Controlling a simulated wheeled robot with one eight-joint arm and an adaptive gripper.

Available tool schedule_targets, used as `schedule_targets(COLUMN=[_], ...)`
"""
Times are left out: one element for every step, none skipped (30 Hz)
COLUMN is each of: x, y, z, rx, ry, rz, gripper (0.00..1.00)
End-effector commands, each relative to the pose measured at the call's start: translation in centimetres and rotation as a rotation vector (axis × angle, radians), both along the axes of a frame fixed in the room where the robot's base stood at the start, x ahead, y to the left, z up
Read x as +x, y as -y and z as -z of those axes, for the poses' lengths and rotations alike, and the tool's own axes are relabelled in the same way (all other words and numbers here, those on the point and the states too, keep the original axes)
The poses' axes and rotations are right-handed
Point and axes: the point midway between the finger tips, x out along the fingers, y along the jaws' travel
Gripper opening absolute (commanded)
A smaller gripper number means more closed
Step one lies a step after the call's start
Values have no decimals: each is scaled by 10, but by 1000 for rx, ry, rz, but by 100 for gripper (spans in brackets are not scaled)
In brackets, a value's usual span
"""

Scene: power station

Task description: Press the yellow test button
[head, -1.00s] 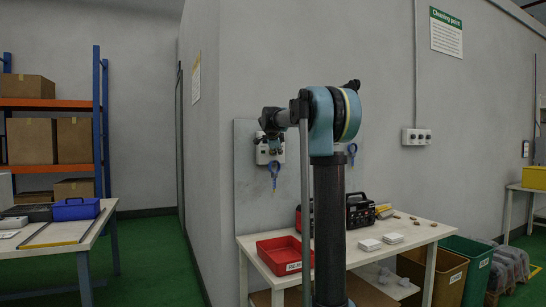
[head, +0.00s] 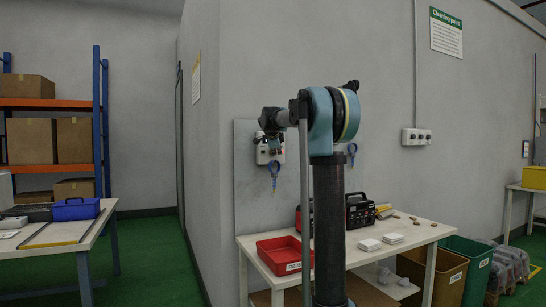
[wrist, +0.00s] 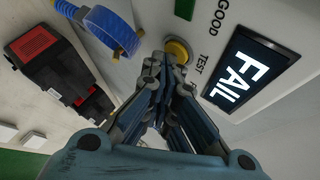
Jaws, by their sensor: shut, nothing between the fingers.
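The yellow test button (wrist: 180,50) is round, in a dark-edged ring on a pale tester face, next to the printed word TEST. My gripper (wrist: 166,62) is shut and empty, its fingertips at the button and covering part of its edge. I cannot tell whether they press it. The tester's dark screen (wrist: 250,72) reads FAIL in white letters. In the head view the tester (head: 264,155) is a small pale box on a grey wall panel, partly hidden by my gripper (head: 268,140).
A blue ring-shaped item (wrist: 112,28) is close beside the fingers; in the head view a blue item (head: 274,172) hangs below the tester. A white table (head: 385,250) below holds a red tray (head: 280,256) and a black-and-red case (head: 358,210).

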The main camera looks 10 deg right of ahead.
Motion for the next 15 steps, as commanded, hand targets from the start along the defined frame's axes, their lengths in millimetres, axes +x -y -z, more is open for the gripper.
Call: schedule_targets(x=[-2,-3,-5,-7,-8,-10,-11,-11,-12,-13,-13,-13,-13,-13,-13], y=[1,1,2,2,2,3,3,4,4,4,4,4,4,4,4], z=[0,0,0,0,0,0,0,0,0,0,0,0,0,0,0], rx=[0,0,0,0,0,0,0,0,0,0,0,0,0,0,0], ry=[0,0,0,0,0,0,0,0,0,0,0,0,0,0,0], rz=[0,0,0,0,0,0,0,0,0,0,0,0,0,0,0], gripper=[0,0,0,0,0,0,0,0,0,0,0,0,0,0,0])
